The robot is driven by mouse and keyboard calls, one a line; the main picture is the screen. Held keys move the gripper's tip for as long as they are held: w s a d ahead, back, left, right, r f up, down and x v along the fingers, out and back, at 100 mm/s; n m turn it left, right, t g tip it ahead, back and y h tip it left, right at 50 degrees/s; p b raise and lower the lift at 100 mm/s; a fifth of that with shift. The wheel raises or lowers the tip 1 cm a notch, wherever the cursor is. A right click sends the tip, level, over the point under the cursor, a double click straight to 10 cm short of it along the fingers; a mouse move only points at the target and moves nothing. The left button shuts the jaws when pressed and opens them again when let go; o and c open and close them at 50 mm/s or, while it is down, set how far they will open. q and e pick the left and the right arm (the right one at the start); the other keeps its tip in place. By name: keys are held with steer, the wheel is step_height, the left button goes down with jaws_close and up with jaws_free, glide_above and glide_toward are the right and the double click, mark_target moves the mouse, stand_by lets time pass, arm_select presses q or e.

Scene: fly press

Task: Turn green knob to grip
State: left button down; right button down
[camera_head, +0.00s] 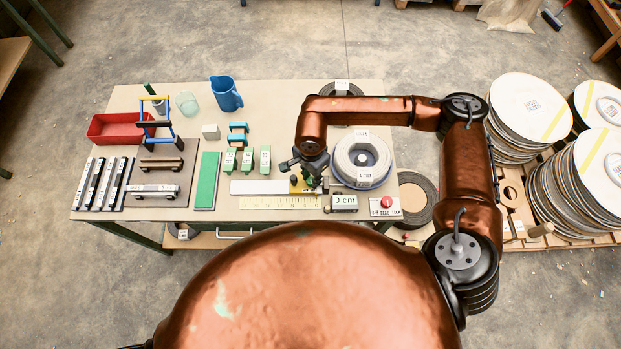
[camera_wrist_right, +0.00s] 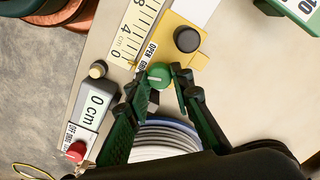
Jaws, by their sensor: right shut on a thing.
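The green knob (camera_wrist_right: 159,75) shows in the right wrist view, with a pale mark across its top. The fingers of my right gripper (camera_wrist_right: 161,82) close around it from both sides. A white label strip (camera_wrist_right: 146,56) reading OPEN and a partly covered second word lies beside the knob. I cannot tell for sure which word the mark points to. In the head view my right gripper (camera_head: 314,178) reaches down at the right end of the ruler, and the knob is hard to make out there. My left gripper is not in view.
A yellow block (camera_wrist_right: 182,40) with a black knob (camera_wrist_right: 187,39) sits close by. A 0 cm display (camera_wrist_right: 94,109) and a red button (camera_wrist_right: 76,151) are near the table edge. Green blocks (camera_head: 248,159) stand further left.

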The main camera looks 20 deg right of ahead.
steer(key=shift+n+b, duration=0.95)
steer(key=shift+n, duration=0.25)
steer(key=c, duration=1.7)
jaws_free()
steer(key=shift+r, duration=0.1)
step_height(320, 180, up, 12)
steer(key=shift+f, duration=0.1)
